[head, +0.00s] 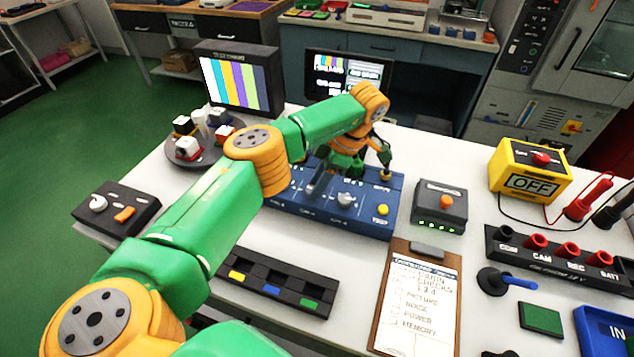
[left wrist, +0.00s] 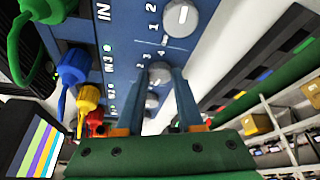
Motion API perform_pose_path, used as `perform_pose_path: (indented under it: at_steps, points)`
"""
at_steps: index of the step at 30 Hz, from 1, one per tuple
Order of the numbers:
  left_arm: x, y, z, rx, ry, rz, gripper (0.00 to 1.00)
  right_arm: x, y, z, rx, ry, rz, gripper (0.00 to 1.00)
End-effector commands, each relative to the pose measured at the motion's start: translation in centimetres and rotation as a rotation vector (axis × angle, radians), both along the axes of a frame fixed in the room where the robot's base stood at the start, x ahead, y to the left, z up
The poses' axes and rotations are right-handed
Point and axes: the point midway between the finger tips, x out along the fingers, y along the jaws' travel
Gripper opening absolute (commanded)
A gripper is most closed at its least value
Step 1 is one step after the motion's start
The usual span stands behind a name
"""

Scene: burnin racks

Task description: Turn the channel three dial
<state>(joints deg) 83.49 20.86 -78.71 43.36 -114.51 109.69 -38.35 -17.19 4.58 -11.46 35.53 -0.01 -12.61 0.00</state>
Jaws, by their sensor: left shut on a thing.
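The blue switch box (head: 372,214) with its row of dials sits on the white table. One grey dial (head: 345,199) shows clear in the head view, right of my left gripper (head: 318,184). In the left wrist view my left gripper (left wrist: 165,76) is shut on a round grey dial (left wrist: 160,71), with a fingertip on each side. Another dial (left wrist: 180,18) stands free above it, and one (left wrist: 152,101) shows between the fingers. The channel label of the held dial is too unclear to read. My right gripper is not in view.
Green, blue, yellow and red plugs (left wrist: 72,66) line one side of the box in the left wrist view. A monitor with colour bars (head: 236,82), a clipboard (head: 418,305), a black button box (head: 440,206) and a yellow meter (head: 530,170) stand around it.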

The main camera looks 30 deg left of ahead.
Motion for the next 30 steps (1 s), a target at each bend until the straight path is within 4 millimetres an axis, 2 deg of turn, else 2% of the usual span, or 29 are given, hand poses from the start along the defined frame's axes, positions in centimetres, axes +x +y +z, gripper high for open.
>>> perform_pose_path:
  at_steps: [8,22,23,24,26,30]
  points:
    - [0.05,0.00,-0.04,-0.002,0.000,0.068,0.00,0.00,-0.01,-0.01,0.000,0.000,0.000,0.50]
    - [0.02,0.04,-0.07,-0.001,0.002,0.079,0.00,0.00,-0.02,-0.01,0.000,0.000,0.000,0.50]
    - [0.02,0.04,-0.07,0.000,0.002,0.079,0.42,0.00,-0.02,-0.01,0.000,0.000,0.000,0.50]
    - [0.02,0.04,-0.07,-0.001,0.001,0.078,0.52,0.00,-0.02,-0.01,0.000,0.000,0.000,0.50]
    - [0.03,0.04,-0.06,-0.001,0.001,0.077,0.66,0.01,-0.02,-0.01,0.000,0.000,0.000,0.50]
    - [0.04,0.03,-0.04,-0.001,0.001,0.077,0.66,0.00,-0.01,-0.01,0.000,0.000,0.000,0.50]
